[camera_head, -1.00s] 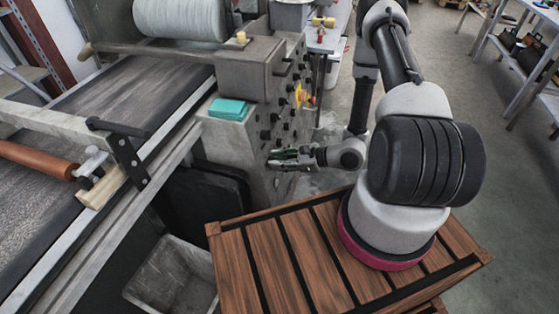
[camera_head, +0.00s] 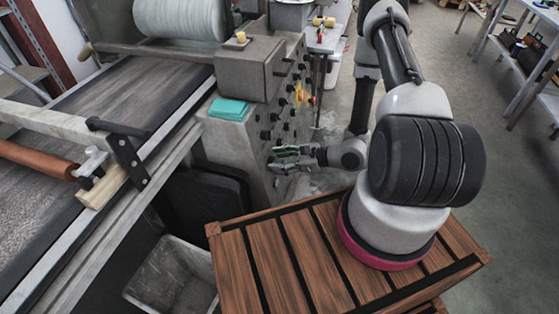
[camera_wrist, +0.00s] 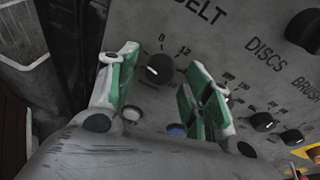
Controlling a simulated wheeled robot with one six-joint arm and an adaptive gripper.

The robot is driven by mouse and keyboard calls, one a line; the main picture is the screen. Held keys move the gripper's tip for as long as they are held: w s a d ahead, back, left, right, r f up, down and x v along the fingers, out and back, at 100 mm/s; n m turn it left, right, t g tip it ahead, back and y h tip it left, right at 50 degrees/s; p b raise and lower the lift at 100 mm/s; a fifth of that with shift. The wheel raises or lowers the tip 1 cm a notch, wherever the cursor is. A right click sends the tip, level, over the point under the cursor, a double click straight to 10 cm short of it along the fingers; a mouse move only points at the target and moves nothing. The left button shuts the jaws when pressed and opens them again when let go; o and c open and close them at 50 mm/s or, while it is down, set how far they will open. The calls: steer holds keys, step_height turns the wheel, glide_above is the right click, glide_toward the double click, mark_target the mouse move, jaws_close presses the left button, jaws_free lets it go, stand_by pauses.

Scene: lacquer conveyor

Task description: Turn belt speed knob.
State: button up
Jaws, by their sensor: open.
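The belt speed knob (camera_wrist: 160,68) is a round black knob with a white pointer line, on the grey panel under the letters "BELT", with the numbers 8 and 12 above it. My gripper (camera_wrist: 163,82) is open, and its green-padded fingers stand to the left and right of this knob in the wrist view. The knob shows in the gap between them; I cannot tell how far the fingertips are from the panel. In the head view my gripper (camera_head: 284,158) is at the lower part of the panel and hides the knob there.
More knobs are to the right, under "DISCS" (camera_wrist: 263,122) and "BRUSH" (camera_wrist: 291,137). A white button (camera_wrist: 131,114) and a blue button (camera_wrist: 176,130) sit below the belt knob. A grey bin (camera_head: 172,279) stands below, and the conveyor (camera_head: 135,80) runs to the left.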

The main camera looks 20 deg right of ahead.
steer(key=v, duration=1.1)
steer(key=shift+s+d+r, duration=0.2)
steer(key=shift+d, duration=0.05)
